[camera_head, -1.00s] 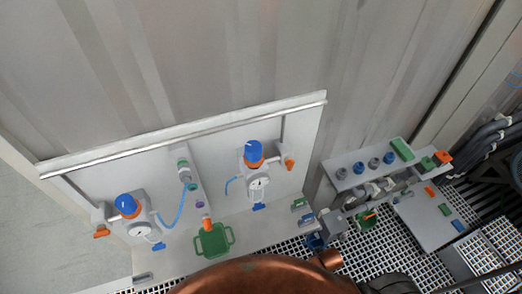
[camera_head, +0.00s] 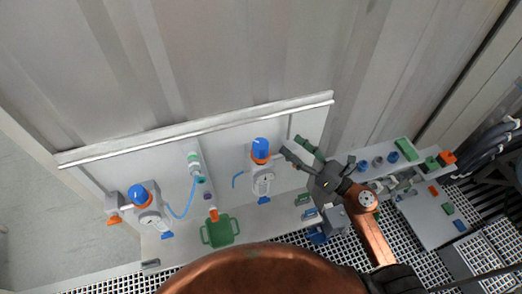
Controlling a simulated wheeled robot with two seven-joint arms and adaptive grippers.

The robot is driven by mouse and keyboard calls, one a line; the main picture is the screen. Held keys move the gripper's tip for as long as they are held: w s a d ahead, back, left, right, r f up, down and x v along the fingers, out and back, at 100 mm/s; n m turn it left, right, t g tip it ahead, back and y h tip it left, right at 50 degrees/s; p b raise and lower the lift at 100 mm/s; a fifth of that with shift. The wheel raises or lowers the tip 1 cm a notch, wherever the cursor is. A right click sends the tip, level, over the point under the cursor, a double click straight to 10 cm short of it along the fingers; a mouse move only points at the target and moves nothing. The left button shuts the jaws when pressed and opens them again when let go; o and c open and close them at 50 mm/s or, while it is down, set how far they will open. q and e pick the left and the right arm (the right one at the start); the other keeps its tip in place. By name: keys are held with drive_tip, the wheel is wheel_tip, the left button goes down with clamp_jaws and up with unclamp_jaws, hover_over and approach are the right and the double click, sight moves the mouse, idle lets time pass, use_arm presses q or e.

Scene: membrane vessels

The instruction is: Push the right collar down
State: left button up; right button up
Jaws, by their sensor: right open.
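The right vessel has a blue cap (camera_head: 261,144) with an orange collar (camera_head: 260,158) below it, above a white body with a round gauge (camera_head: 264,180). My right gripper (camera_head: 293,147) is open and empty, just right of the orange collar, its two dark fingers pointing left toward the vessel. A gap shows between fingers and collar. The fingers and wrist cover the area right of the vessel. The left vessel (camera_head: 150,216) has a similar blue cap (camera_head: 138,192) and orange collar. My left gripper is not in view.
A green tray-like container (camera_head: 219,231) with an orange-topped piece stands at the panel's front. A blue hose (camera_head: 188,203) runs beside the left vessel. A shelf with blue and grey round parts (camera_head: 378,161) and a green block (camera_head: 406,149) stands right of my right arm.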

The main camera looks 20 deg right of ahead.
sight(268, 154)
drive_tip(key=a+n+g, duration=0.1)
drive_tip(key=n, duration=0.1)
drive_tip(key=s+a+f+n+g+y, duration=0.1)
drive_tip(key=a+n+g, duration=0.1)
drive_tip(key=s+a+f+n+g+y, duration=0.1)
drive_tip(key=n, duration=0.1)
drive_tip(key=shift+s+a+f+n, duration=0.2)
drive_tip(key=shift+a+n, duration=0.1)
drive_tip(key=shift+n, duration=0.1)
drive_tip(key=shift+g, duration=0.3)
drive_tip(key=p+x, duration=0.3)
drive_tip(key=x, duration=0.4)
drive_tip(key=shift+w+a, duration=0.15)
drive_tip(key=shift+a, duration=0.15)
drive_tip(key=shift+c, duration=0.7)
